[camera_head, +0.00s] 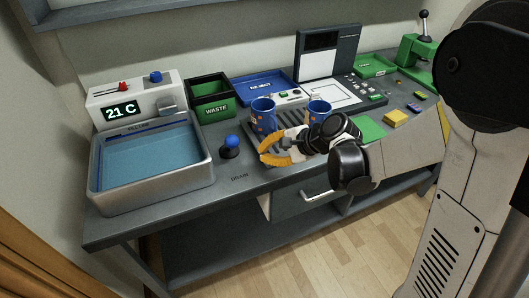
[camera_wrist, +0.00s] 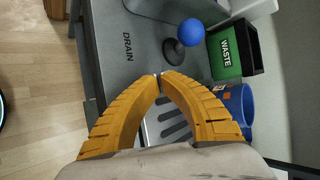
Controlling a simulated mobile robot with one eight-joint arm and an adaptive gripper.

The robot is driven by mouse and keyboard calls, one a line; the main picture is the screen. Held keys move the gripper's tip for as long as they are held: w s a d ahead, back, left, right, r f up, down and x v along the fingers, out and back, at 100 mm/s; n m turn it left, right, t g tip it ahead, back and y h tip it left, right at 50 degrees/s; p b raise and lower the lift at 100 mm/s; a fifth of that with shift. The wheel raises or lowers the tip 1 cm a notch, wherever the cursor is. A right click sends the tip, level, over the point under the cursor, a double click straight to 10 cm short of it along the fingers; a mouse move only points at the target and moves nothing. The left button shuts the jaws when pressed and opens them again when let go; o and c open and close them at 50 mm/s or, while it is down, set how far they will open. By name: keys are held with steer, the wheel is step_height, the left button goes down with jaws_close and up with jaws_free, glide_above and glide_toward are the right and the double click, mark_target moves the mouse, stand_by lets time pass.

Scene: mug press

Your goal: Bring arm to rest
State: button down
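My gripper (camera_head: 261,151) is in front of the drain rack, over the front part of the bench. Its two orange fingers also show in the wrist view (camera_wrist: 159,77), bowed outward with their tips together and nothing between them. My arm reaches in from the right, low over the bench's front edge. A blue mug (camera_head: 263,116) stands on the dark slatted rack (camera_head: 290,136) just behind my gripper. A second blue mug (camera_head: 319,111) stands to its right, partly hidden by my wrist. One blue mug (camera_wrist: 239,100) shows right of the fingers in the wrist view.
A water bath (camera_head: 150,165) with a "21 C" display stands at the left. A blue-knobbed lever (camera_head: 230,148) is between it and my gripper. A green waste bin (camera_head: 212,101), blue reject tray (camera_head: 262,86) and green press (camera_head: 416,50) stand farther back.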

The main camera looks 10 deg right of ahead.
steer(key=shift+s+d+r+n, duration=0.1)
steer(key=shift+s+r+n, duration=0.15)
steer(key=shift+r+n, duration=0.1)
steer(key=s+d+r+n+h, duration=0.2)
steer(key=s+d+n, duration=0.1)
steer(key=s, duration=0.3)
steer(key=s+d+r+n+h, duration=0.3)
steer(key=s+d+n, duration=0.1)
steer(key=s, duration=0.3)
steer(key=s+d+r+n+t+h, duration=0.1)
steer(key=s+d+r+n+h, duration=0.2)
steer(key=s, duration=0.4)
steer(key=shift+s+d+n, duration=0.15)
steer(key=shift+d+n, duration=0.45)
steer(key=shift+n, duration=0.35)
